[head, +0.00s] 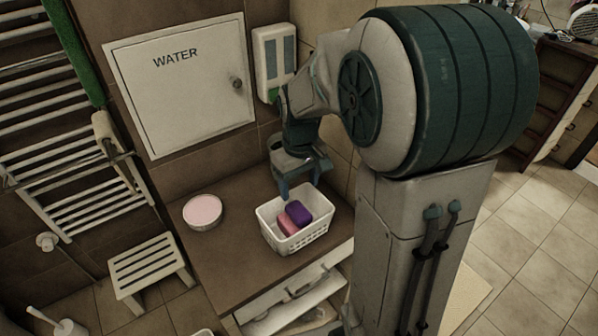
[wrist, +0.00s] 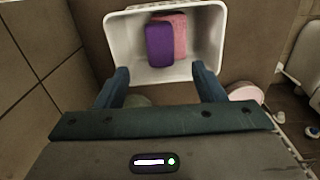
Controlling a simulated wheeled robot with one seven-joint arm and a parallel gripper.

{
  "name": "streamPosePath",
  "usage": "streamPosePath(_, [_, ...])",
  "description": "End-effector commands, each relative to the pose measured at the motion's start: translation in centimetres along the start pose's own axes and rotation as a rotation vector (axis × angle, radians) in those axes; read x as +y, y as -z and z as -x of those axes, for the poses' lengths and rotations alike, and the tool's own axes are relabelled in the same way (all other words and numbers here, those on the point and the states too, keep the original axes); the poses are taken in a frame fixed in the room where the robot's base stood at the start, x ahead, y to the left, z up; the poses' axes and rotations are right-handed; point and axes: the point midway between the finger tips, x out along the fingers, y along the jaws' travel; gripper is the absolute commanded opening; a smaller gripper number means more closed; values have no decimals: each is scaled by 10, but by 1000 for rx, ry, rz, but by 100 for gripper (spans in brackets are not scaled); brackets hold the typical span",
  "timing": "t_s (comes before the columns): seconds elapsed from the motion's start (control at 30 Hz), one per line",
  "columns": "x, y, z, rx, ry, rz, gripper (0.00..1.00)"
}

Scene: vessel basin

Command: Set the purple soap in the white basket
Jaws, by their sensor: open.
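The purple soap (head: 299,213) lies inside the white basket (head: 296,242) on the brown counter, against a pink soap (head: 287,224). In the wrist view the purple soap (wrist: 160,45) sits beside the pink soap (wrist: 179,36), inside the basket (wrist: 205,68). My gripper (head: 300,191) is open and empty at the basket's back edge in the head view. In the wrist view its two fingers (wrist: 163,80) are spread apart near the basket's near rim, with no soap between them.
A round pink-topped dish (head: 202,211) stands on the brown counter (head: 232,250) left of the basket. A white stool (head: 148,262) is on the floor at left. A towel rack and a white WATER panel (head: 183,85) are on the walls.

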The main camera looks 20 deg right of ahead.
Motion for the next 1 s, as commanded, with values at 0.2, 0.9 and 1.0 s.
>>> streamPosePath(0.2, [0,0,30,1,0,1,63])
streamPosePath(0.9, [-40,-122,73,253,-42,-262,63])
streamPosePath(1.0, [-44,-131,72,276,-48,-287,63])
